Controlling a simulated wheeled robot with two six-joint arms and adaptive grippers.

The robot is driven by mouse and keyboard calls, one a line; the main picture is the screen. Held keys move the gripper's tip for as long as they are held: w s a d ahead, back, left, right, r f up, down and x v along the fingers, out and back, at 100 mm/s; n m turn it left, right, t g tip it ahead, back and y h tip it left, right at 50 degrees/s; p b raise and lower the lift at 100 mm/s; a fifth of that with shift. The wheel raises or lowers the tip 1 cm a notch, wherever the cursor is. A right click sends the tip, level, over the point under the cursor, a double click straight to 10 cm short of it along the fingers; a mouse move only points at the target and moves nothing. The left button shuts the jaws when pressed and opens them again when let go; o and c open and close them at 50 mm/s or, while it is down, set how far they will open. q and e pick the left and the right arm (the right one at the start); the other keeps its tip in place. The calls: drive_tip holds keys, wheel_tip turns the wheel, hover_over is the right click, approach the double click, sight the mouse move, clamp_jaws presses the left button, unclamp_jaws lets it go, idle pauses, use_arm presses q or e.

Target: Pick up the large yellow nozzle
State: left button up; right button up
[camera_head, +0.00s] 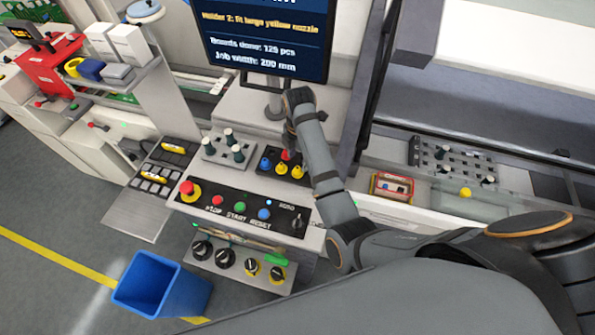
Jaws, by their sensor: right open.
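A black holder (262,174) on the grey machine top carries small coloured nozzles. Two yellow nozzles stand at its front: a left one (281,169) and a right one (297,171). The right one looks slightly larger, but I cannot tell surely. A blue nozzle (265,163) stands left of them, and a red one (286,155) shows behind. My right gripper (291,147) is open over the back of the holder, pointing down, close to the red nozzle. My forearm hides most of its fingers and the holder's right side. My left gripper is not in view.
A screen (266,38) stands behind the holder and reads "Holder 2: fit large yellow nozzle". A grey plate with dark pegs (214,151) lies left. A button panel (240,207) is in front. A blue bin (150,287) stands on the floor at the front left.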

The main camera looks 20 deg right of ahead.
sight(298, 168)
drive_tip(key=shift+w+f, duration=0.4)
drive_tip(key=shift+f, duration=0.1)
drive_tip(key=shift+s+f+p, duration=0.15)
drive_tip(key=shift+f+p, duration=0.75)
drive_tip(key=shift+p, duration=0.05)
wheel_tip(298, 168, down, 3)
drive_tip(key=shift+s+r, duration=0.15)
drive_tip(key=shift+r, duration=0.05)
drive_tip(key=shift+f, duration=0.35)
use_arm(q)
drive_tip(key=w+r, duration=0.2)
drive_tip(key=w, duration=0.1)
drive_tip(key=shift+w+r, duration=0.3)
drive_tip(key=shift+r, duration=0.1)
use_arm(e)
clamp_jaws()
